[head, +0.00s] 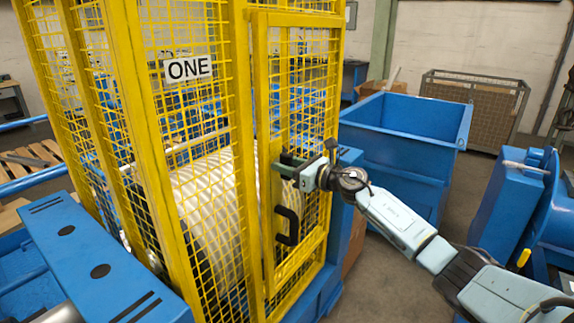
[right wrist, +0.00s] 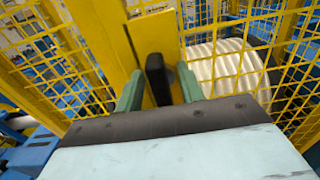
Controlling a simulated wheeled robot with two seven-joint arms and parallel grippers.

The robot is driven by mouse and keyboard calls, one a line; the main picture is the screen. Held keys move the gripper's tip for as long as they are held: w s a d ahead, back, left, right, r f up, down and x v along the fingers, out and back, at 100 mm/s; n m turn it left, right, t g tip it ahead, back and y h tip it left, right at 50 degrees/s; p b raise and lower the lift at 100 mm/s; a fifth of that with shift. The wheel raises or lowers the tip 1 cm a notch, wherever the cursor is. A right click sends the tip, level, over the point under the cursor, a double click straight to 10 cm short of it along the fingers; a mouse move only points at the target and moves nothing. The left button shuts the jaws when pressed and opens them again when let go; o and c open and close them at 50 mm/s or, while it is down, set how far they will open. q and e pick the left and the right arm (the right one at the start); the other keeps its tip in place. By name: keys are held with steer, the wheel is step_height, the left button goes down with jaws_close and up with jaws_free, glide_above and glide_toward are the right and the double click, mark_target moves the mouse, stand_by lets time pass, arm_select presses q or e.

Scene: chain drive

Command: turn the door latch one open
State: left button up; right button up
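The yellow mesh cage has a ONE sign (head: 188,68) on its panel and a narrow mesh door (head: 257,120) to the right of it. My right gripper (head: 288,166) is at the door's left edge, at mid height. In the right wrist view, the black door latch (right wrist: 158,78) stands upright on a yellow plate (right wrist: 155,35). The two green fingers of my right gripper (right wrist: 159,90) are apart, one on each side of the latch, with narrow gaps seeming to show. The latch is hard to make out in the head view. My left gripper is not in view.
A black pull handle (head: 288,225) sits on the door below my right gripper. A large white ribbed roll (head: 205,210) is inside the cage. A blue bin (head: 405,135) stands behind my right arm, and blue machinery (head: 510,205) is at the right. Grey floor shows between them.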

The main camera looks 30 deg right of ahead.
jaws_close()
